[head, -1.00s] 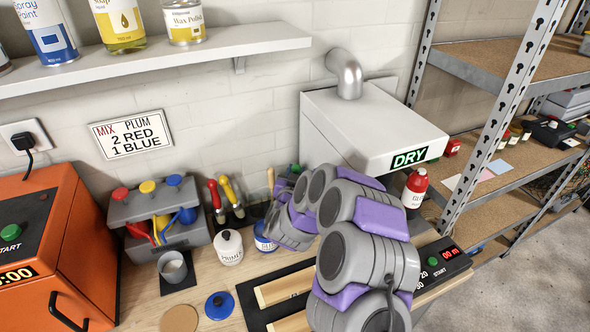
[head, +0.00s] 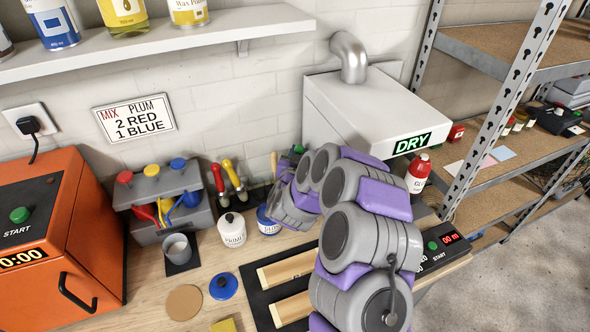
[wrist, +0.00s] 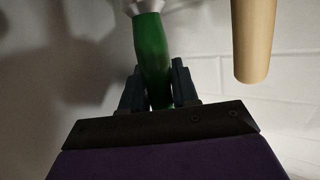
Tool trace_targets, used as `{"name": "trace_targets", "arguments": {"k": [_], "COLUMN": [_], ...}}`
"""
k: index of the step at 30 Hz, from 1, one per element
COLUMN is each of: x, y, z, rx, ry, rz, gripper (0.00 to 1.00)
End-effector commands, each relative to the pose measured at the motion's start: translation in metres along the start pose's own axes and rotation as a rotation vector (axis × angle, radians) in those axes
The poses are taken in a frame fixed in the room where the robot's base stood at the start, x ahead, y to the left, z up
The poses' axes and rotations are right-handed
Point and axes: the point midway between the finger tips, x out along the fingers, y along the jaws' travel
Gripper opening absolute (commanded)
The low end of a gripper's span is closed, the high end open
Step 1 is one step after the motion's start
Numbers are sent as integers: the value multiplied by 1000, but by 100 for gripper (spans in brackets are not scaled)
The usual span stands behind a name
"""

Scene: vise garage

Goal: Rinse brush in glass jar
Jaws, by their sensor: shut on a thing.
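In the wrist view my gripper (wrist: 158,88) is shut on a green handle (wrist: 151,50) with a pale collar at its top edge; the rest of this tool is out of frame, so I cannot tell its bristles. In the head view my arm covers most of the gripper, and only a bit of green (head: 298,149) shows past it near the wall. I cannot make out the glass jar clearly; it may be hidden behind my arm. A tan wooden rod (wrist: 254,40) is beside the green handle in the wrist view, apart from it.
Paint cans, white (head: 232,231) and blue (head: 267,222), stand left of my arm. A grey dispenser (head: 165,200), a grey cup (head: 177,248) and an orange machine (head: 55,215) are further left. The dryer (head: 365,115) stands behind my arm. Bench space near the blue lid (head: 223,286) is partly clear.

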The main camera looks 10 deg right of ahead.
Motion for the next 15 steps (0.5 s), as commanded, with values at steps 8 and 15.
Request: {"name": "trace_targets", "arguments": {"k": [8,15], "x": [-1,-2], "y": [-4,-7], "z": [-23,-41], "rx": [0,0], "ry": [2,3], "rz": [0,-1], "gripper": [0,0]}}
